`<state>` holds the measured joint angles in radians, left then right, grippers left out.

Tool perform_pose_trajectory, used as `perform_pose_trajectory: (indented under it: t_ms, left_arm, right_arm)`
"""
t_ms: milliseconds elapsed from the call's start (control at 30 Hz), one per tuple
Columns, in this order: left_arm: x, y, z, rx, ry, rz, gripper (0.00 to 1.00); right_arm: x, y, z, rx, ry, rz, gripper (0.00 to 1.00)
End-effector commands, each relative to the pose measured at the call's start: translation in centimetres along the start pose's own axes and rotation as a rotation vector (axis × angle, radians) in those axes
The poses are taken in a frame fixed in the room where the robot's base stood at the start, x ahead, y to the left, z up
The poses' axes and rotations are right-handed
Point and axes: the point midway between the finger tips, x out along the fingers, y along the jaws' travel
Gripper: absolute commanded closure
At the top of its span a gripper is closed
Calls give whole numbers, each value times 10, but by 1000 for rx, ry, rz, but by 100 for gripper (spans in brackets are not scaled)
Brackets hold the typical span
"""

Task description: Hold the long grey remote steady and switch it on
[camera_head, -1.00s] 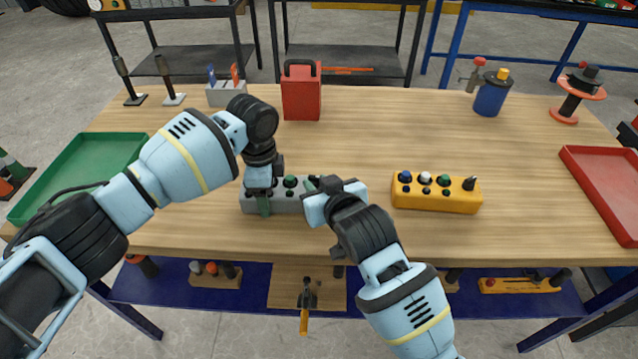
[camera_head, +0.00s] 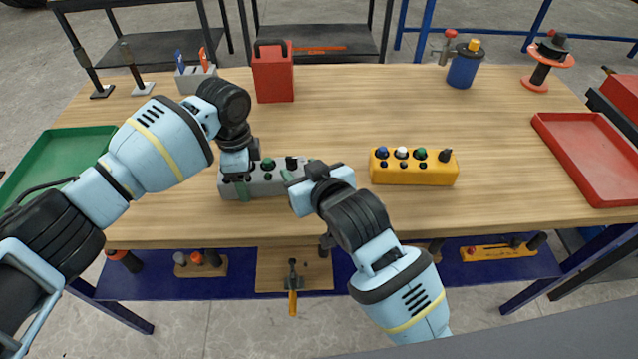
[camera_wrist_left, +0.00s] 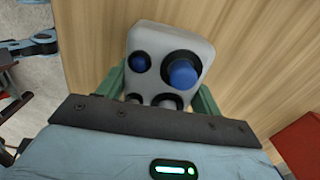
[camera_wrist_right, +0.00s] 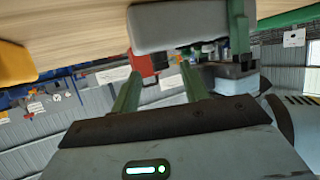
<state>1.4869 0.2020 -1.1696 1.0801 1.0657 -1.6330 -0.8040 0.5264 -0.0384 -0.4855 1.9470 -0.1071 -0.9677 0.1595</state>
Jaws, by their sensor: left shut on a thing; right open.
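The long grey remote (camera_head: 262,188) lies on the wooden table in the head view. A green knob and a black knob show on its top. My left gripper (camera_head: 241,181) is shut across its left end. In the left wrist view the remote (camera_wrist_left: 198,42) sits between the green fingers, with a large blue knob and smaller buttons on its face. My right gripper (camera_head: 290,178) is open and empty, in front of the remote's right part. In the right wrist view its fingers (camera_wrist_right: 160,90) are apart, with the remote's grey side (camera_wrist_right: 175,27) beyond them.
A yellow remote-like box (camera_head: 415,174) with several knobs lies to the right. A red canister (camera_head: 273,82) stands behind. A green tray (camera_head: 60,160) is at left and a red tray (camera_head: 592,155) at right.

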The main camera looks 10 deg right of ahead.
Motion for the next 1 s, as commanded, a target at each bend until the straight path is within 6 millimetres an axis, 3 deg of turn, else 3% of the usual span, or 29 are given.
perform_pose_trajectory:
  t_ms: [300,500,1000]
  left_arm:
    - [-1,0,0,0,1,-1,70]
    - [-1,0,0,0,1,-1,70]
    - [-1,0,0,0,1,-1,70]
  right_arm:
    - [-56,0,1,-1,-1,0,55]
    - [-80,0,0,0,0,0,55]
    - [-89,0,0,-1,-1,0,55]
